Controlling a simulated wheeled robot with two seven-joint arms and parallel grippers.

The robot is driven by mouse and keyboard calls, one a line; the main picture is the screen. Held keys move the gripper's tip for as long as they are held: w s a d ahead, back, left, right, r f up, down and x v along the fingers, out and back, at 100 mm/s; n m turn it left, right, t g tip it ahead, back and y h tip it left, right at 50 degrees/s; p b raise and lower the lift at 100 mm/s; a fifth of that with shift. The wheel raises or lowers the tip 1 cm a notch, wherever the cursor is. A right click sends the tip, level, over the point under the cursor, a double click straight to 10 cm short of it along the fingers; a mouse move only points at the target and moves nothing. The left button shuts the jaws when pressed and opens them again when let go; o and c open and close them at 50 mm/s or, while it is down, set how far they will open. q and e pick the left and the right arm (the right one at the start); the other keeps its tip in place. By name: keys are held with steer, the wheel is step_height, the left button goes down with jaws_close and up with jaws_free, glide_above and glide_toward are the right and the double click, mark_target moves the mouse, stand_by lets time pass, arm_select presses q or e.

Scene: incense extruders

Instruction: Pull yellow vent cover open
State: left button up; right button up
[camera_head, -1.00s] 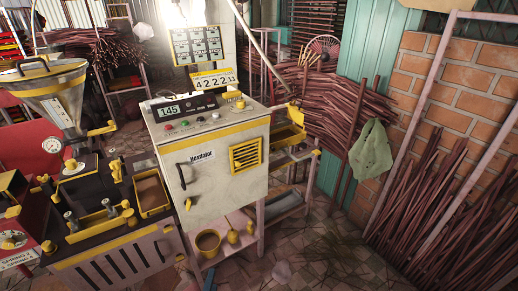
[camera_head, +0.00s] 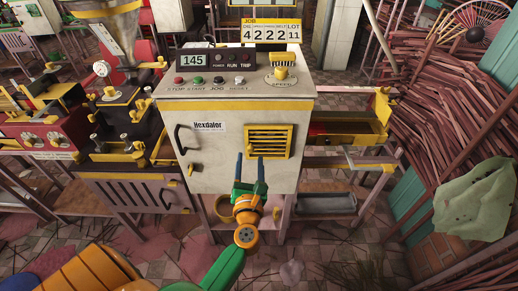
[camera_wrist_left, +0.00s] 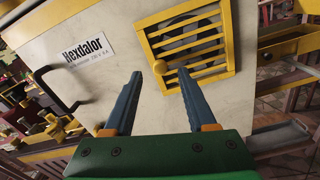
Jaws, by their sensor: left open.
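The yellow slatted vent cover (camera_head: 270,141) is on the front of the cream Hexdalor cabinet (camera_head: 222,160), right of centre, and looks closed. It also shows in the left wrist view (camera_wrist_left: 212,45), where a small yellow knob (camera_wrist_left: 159,67) sits at its left edge. My left gripper (camera_head: 250,168) is in front of the cabinet, its two fingers apart and pointing up at the vent. In the left wrist view the gripper (camera_wrist_left: 158,100) is open and empty, and the knob lies between the fingertips in the picture. Contact cannot be told. My right gripper is not in view.
A black door handle (camera_head: 181,139) is on the cabinet's left. Control buttons and a yellow speed knob (camera_head: 282,72) are on its top. A yellow tray (camera_head: 352,122) juts out at the right. Stick bundles (camera_head: 445,95) and a green cloth (camera_head: 476,203) are farther right.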

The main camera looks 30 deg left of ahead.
mark_target(251, 151)
arm_select(q)
steer(key=x, duration=0.4)
steer(key=shift+a, duration=0.1)
steer(key=shift+w+f, duration=0.1)
steer(key=c, duration=0.4)
jaws_close()
stand_by(0.8)
